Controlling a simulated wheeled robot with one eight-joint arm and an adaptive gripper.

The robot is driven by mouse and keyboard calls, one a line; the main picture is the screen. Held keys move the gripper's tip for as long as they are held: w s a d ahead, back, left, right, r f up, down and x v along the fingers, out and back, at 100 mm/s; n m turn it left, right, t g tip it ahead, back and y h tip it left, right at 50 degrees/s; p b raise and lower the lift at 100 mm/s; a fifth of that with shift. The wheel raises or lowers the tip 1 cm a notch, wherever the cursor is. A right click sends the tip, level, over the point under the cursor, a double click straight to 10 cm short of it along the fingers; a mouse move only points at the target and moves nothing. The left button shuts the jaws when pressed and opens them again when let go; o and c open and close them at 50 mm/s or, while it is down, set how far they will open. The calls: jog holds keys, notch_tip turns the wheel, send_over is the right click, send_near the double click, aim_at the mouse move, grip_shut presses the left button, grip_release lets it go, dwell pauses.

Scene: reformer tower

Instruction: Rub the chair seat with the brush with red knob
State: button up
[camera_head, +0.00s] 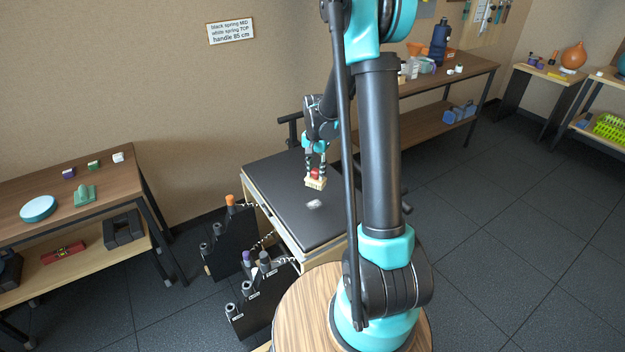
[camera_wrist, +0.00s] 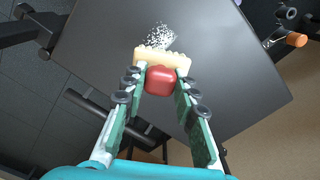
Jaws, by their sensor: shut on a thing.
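The brush with red knob (camera_head: 316,182) is in my gripper (camera_head: 315,163), which is shut on the knob. In the wrist view the red knob (camera_wrist: 160,80) sits between the two green-padded fingers of my gripper (camera_wrist: 162,88). The brush's pale bristle block (camera_wrist: 163,58) points away from the fingers. The dark chair seat (camera_head: 270,200) lies below the brush. A whitish speckled patch (camera_head: 314,204) is on the seat, just in front of the brush; it also shows in the wrist view (camera_wrist: 158,38). I cannot tell whether the bristles touch the seat.
Black holders (camera_head: 230,240) with springs and orange and purple tops stand left of the seat. A wooden table (camera_head: 110,190) with small blocks is at the left. A workbench (camera_head: 440,78) with bottles and boxes is at the back right. Dark floor at the right is clear.

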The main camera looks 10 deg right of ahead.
jog(key=shift+s+a+f+m, duration=0.35)
jog(key=shift+f+m, duration=0.65)
jog(key=shift+f, duration=0.35)
jog(key=shift+s+a+f+m, duration=0.35)
jog(key=shift+f+m, duration=0.65)
jog(key=shift+f, duration=0.35)
jog(key=shift+s+a+f+m, duration=0.35)
jog(key=shift+f+m, duration=0.65)
jog(key=shift+f, duration=0.35)
jog(key=shift+w+d, duration=0.3)
jog(key=shift+d, duration=0.45)
jog(key=shift+w+d, duration=0.3)
jog(key=shift+d, duration=0.45)
jog(key=shift+f, duration=0.35)
jog(key=shift+a, duration=0.1)
